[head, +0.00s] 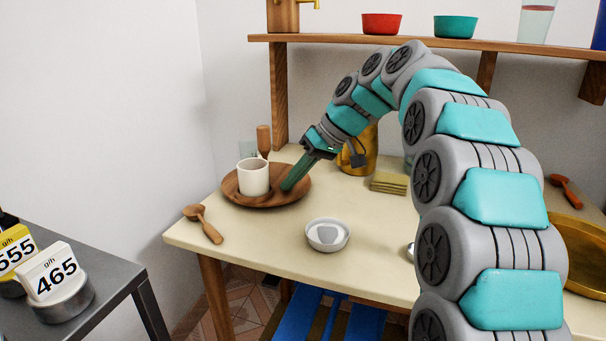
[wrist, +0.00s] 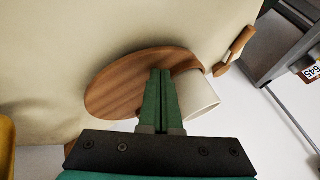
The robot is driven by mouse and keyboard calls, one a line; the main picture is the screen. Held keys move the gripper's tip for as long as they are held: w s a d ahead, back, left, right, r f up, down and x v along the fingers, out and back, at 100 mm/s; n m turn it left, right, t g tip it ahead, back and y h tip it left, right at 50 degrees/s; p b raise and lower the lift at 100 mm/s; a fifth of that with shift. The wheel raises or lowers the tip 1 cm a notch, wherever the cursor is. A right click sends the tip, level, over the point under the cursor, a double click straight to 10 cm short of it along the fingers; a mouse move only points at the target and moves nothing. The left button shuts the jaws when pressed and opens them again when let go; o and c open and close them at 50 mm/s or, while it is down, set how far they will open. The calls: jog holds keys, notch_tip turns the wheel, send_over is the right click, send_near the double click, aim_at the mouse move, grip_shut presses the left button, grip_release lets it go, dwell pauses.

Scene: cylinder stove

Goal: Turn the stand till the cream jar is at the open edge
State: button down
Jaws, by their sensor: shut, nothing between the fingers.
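The stand (head: 238,197) is a round, dark wooden disc near the left end of the cream-topped table; it also shows in the wrist view (wrist: 112,90). The cream jar (head: 253,178) stands upright on it, left of my gripper (head: 287,187) in the head view. In the wrist view the jar (wrist: 203,93) is just right of my gripper (wrist: 161,72). My green fingers are shut and empty, pointing down at the stand beside the jar. I cannot tell whether they touch the jar or the stand.
A wooden spoon (head: 203,224) lies at the table's front left, and a small white bowl (head: 327,235) in the front middle. A shelf (head: 340,38) runs above.

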jog(key=shift+s+a, duration=0.15)
jog(key=shift+a, duration=0.05)
dwell(0.3)
jog(key=shift+s+a+r+t, duration=0.1)
jog(key=shift+s+a+t, duration=0.1)
jog(key=shift+a+t, duration=0.1)
jog(key=shift+s+a+m, duration=0.25)
jog(key=shift+a+m, duration=0.05)
jog(key=shift+m, duration=0.2)
